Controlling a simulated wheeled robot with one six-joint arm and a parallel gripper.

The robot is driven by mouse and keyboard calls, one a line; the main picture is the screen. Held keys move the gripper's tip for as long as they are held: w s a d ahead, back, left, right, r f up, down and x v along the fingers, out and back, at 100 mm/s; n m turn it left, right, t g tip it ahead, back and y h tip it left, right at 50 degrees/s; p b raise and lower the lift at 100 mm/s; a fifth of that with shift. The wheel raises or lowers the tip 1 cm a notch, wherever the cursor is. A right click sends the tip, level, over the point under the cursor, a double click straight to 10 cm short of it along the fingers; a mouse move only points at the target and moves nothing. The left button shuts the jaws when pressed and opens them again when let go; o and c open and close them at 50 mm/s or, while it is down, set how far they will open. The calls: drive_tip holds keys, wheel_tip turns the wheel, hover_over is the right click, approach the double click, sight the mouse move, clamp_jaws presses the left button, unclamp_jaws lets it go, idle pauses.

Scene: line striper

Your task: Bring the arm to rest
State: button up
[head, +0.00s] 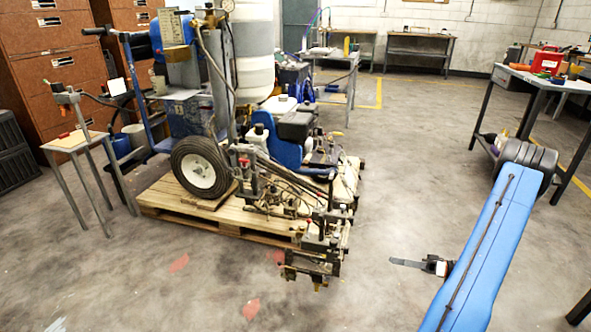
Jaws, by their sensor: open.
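My blue arm (485,255) rises from the bottom right, with a dark joint at its upper end. My gripper (402,263) shows to the left of the blue link, over the bare floor. A thin grey finger points left from it, and the link hides part of the wrist behind it. The gripper is open and nothing is seen in it. It is apart from the line striper (290,130), which stands on a wooden pallet (160,201) at the left and centre.
A small stool-like table (78,141) holding a tool stands left of the pallet. A workbench (535,78) with a red box (547,62) stands at the right, near my arm's dark joint. Brown drawer cabinets (60,60) line the left. The floor between striper and arm is clear.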

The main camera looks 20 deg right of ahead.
drive_tip(key=shift+r, duration=0.1)
drive_tip(key=s+a+r+n+g+h, duration=0.1)
drive_tip(key=a+r+g+h, duration=0.3)
drive_tip(key=a+r, duration=0.6)
drive_tip(key=s+a+r+g+h, duration=0.1)
drive_tip(key=s+a+r+g, duration=0.1)
drive_tip(key=a+r+g, duration=0.7)
drive_tip(key=s+a+r+m+t+h, duration=0.3)
drive_tip(key=s+a+r+t+h, duration=0.4)
drive_tip(key=s+r, duration=0.8)
drive_tip(key=s+a+h, duration=0.1)
drive_tip(key=a+h, duration=0.2)
drive_tip(key=a, duration=0.2)
drive_tip(key=shift+r+t, duration=0.2)
drive_tip(key=shift+t, duration=0.2)
